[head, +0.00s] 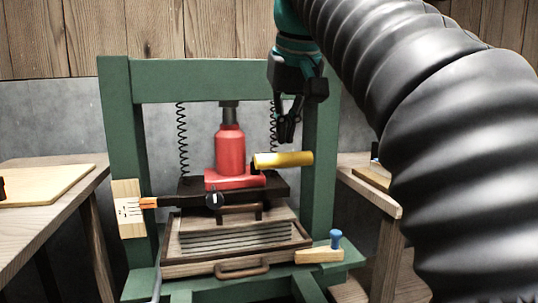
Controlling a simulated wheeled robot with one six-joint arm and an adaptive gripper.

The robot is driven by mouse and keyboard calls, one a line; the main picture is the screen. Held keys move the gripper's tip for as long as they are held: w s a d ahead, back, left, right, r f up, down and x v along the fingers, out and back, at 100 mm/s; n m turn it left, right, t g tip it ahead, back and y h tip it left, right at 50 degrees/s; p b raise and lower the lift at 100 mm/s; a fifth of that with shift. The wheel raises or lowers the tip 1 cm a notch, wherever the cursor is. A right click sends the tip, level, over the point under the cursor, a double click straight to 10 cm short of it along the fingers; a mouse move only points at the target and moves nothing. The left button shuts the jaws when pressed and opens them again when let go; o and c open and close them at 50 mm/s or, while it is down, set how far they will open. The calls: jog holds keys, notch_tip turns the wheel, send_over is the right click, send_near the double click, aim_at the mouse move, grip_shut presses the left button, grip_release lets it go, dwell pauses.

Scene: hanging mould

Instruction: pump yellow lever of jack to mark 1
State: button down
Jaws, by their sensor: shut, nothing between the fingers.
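A red bottle jack (230,150) stands upright on a dark plate (183,192) inside a green press frame (215,80). Its yellow lever (284,160) sticks out to the right, close to level. My gripper (286,138) is shut and empty, pointing down just above the lever; I cannot tell whether it touches it. A pale scale board (129,210) with dark marks is on the left post. An orange pointer (148,203) on the plate's left side reaches the board; the mark numbers are too small to read.
A wooden mould (236,240) with brown handles sits below the plate. A blue-knobbed part (335,239) is on a wooden block at the right. Coil springs (182,140) hang beside the jack. Wooden tables flank the frame. My arm covers the right side.

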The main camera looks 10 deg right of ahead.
aim_at(285, 155)
dwell(0.3)
notch_tip(285, 155, down, 16)
jog(key=b, duration=1.2)
notch_tip(285, 155, up, 14)
jog(key=p, duration=1.4)
jog(key=shift+r, duration=0.1)
jog(key=shift+f, duration=0.2)
notch_tip(285, 155, down, 14)
jog(key=b, duration=1.1)
notch_tip(285, 155, up, 12)
jog(key=p, duration=1.1)
jog(key=shift+p, duration=0.3)
jog(key=shift+r+b, duration=0.3)
jog(key=shift+r, duration=0.75)
